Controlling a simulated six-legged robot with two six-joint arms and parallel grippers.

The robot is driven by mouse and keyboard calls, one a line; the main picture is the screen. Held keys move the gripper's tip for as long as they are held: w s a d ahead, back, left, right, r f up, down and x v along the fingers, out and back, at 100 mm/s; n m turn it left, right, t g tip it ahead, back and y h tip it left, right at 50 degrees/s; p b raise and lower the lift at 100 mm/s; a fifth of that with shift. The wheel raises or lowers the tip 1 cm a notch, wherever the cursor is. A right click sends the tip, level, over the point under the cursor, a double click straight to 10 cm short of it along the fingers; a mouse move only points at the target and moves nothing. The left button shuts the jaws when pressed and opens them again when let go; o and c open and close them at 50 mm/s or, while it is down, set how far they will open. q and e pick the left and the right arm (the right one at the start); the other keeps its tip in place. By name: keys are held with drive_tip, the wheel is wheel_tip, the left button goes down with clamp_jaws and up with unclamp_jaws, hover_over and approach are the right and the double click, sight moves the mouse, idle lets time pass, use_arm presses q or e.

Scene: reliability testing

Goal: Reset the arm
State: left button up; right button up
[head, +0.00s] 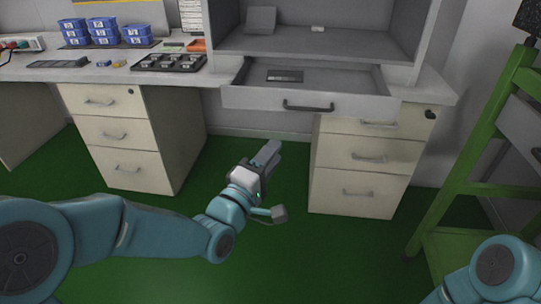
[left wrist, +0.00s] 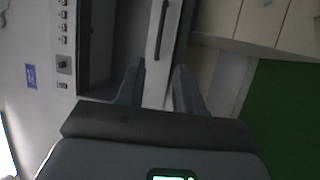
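My left arm (head: 150,225) reaches in from the left over the green floor. Its gripper (head: 268,155) is in the gap between the two desk pedestals, below and in front of the pulled-out grey drawer (head: 260,98).
The desktop (head: 115,75) holds blue boxes (head: 90,33) and a dark tray of parts (head: 170,62). A small dark item (head: 285,76) lies in the open drawer. Drawer pedestals stand left (head: 125,140) and right (head: 360,170). A green frame (head: 485,150) stands at right.

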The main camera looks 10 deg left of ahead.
use_arm(q)
drive_tip(key=shift+a, duration=0.1)
idle(0.3)
drive_tip(key=s+a+f+g+y, duration=0.1)
drive_tip(key=s+a+f+g, duration=0.15)
drive_tip(key=f, duration=0.75)
drive_tip(key=s+a+f+g+y, duration=0.2)
drive_tip(key=f+g, duration=0.1)
drive_tip(key=f, duration=0.8)
drive_tip(key=s+a+f+g+y, duration=0.1)
drive_tip(key=s+a+f+g, duration=0.15)
drive_tip(key=f, duration=0.75)
drive_tip(key=s+d+f+m+g, duration=0.1)
drive_tip(key=s+f+m+g, duration=0.45)
drive_tip(key=s, duration=0.45)
drive_tip(key=s+d+f+m+g, duration=0.1)
drive_tip(key=s+f+m+g, duration=0.4)
drive_tip(key=s, duration=0.5)
wheel_tip(320, 180, up, 31)
drive_tip(key=p, duration=3.2)
drive_tip(key=shift+s+d, duration=0.25)
drive_tip(key=shift+s, duration=0.2)
drive_tip(key=shift+f+t, duration=0.15)
drive_tip(key=shift+t, duration=0.1)
